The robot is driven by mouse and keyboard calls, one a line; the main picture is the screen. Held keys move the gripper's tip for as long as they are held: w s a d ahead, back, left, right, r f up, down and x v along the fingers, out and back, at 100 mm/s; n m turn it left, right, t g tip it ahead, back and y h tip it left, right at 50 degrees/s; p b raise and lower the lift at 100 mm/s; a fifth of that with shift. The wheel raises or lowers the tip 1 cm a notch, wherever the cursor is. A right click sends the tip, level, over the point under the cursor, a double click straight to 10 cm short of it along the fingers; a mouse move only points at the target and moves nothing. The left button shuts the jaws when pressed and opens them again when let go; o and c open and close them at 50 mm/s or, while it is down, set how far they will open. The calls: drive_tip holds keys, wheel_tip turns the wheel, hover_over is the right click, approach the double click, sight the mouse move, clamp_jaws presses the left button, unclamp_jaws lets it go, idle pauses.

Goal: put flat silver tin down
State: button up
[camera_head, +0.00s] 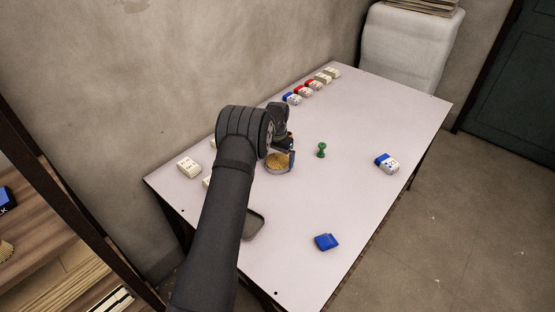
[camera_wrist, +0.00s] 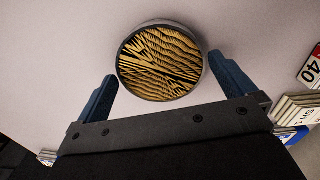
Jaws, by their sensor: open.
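A flat round tin (camera_head: 278,162) with a dark silvery rim and a ribbed golden-brown face is on the white table, near its middle. It also shows in the wrist view (camera_wrist: 160,63), lying just beyond and partly between my fingertips. My gripper (camera_wrist: 163,88) is open, with one blue finger on each side of the tin and gaps between fingers and rim. In the head view my gripper (camera_head: 286,150) is right at the tin, and my arm hides part of the table.
A green peg-like piece (camera_head: 321,150) stands right of the tin. A blue-and-white pack (camera_head: 387,163) and a blue box (camera_head: 326,242) lie farther right and front. Several small packs (camera_head: 303,91) line the back edge. A grey tray (camera_head: 253,224) lies partly behind my arm.

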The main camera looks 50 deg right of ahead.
wheel_tip(320, 180, up, 11)
idle(0.3)
hover_over(278, 161)
drive_tip(key=shift+a+f, duration=0.15)
drive_tip(key=shift+f, duration=3.9)
